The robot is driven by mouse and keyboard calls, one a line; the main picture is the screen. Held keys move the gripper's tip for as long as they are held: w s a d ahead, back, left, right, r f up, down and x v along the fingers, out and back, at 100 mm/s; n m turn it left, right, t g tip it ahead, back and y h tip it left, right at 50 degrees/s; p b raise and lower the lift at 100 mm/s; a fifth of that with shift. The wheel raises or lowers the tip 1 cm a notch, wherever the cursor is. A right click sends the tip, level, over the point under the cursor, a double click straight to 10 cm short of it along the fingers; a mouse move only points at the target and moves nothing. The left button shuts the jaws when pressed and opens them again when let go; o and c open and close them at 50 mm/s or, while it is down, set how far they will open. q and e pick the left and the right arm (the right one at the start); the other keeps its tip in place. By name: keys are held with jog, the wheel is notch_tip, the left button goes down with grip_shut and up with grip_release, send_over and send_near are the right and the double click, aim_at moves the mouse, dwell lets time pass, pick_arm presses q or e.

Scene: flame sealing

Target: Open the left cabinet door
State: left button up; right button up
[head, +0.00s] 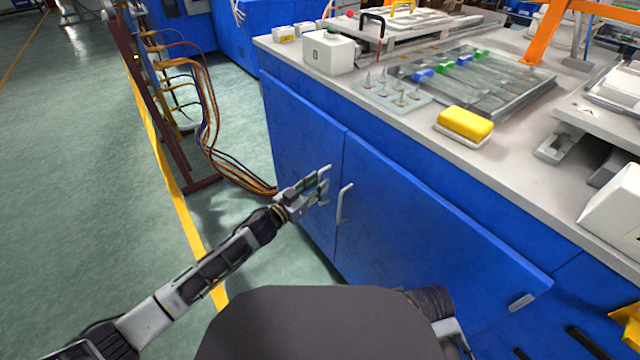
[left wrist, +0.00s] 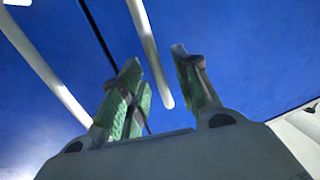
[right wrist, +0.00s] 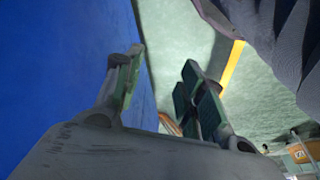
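The left cabinet door (head: 300,130) is blue and looks closed, its edge meeting the right door (head: 430,215) at a dark seam. Its pale bar handle (head: 326,171) is partly hidden by my left gripper (head: 318,186), which is right at it. In the left wrist view a pale handle bar (left wrist: 150,50) runs between the two green-padded fingers of my left gripper (left wrist: 160,85). The fingers are apart; I cannot tell whether either touches the bar. My right gripper (right wrist: 155,85) is open and empty beside a blue panel (right wrist: 60,60).
The right door's handle (head: 344,204) stands close to the right of my left gripper. The counter (head: 400,115) above holds a white box (head: 328,53) and a yellow sponge-like block (head: 465,122). Cables (head: 212,130) hang at a rack on the left. The green floor (head: 80,170) is clear.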

pick_arm(q)
jog(key=shift+x, duration=0.8)
jog(key=shift+c, duration=0.5)
grip_shut()
